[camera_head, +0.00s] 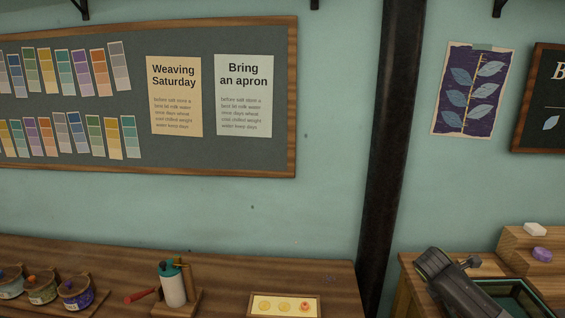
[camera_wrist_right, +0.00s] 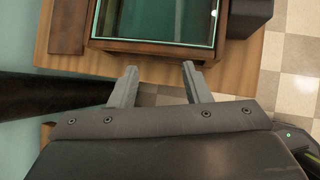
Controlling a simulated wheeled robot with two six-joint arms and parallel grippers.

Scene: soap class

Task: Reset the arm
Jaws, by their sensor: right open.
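My right gripper (camera_wrist_right: 157,80) shows in the right wrist view with its two grey fingers apart and nothing between them. It is above the near edge of a wooden table (camera_wrist_right: 150,67), in front of a glass-topped case (camera_wrist_right: 150,44). In the head view my right arm (camera_head: 460,285) reaches in at the lower right, over the right-hand table; its fingertips are not clear there. My left gripper is in neither view.
A dark post (camera_head: 388,150) stands between the right table and the left bench (camera_head: 220,270). The bench holds several small pots (camera_head: 75,292), a white bottle (camera_head: 172,287) and a framed tray (camera_head: 285,297). A wooden step (camera_head: 525,262) bears a white and a purple soap (camera_head: 542,254).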

